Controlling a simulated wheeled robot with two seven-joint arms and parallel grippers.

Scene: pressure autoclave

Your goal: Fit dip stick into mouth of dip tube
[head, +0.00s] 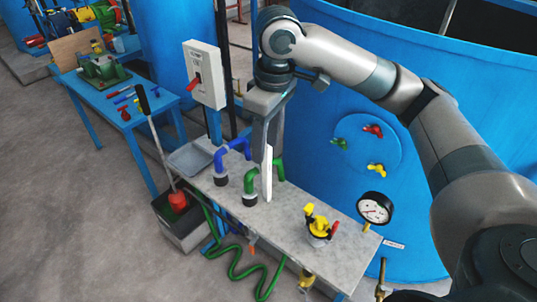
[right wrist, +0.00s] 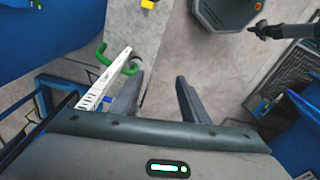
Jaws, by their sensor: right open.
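The white dip stick (head: 267,174), a flat strip, stands nearly upright in the head view, beside the green bent pipes on the bench. In the right wrist view the stick (right wrist: 106,80) shows dark marks near its lower end. A green bent pipe (head: 250,182) with a dark base stands just left of the stick. I cannot tell which opening is the dip tube's mouth. My right gripper (right wrist: 158,90) is open, its fingers pointing down above the bench. In the wrist view the stick lies left of both fingers, not between them. My left gripper is not seen.
A hand pump tank (head: 183,222) stands on the floor at left.

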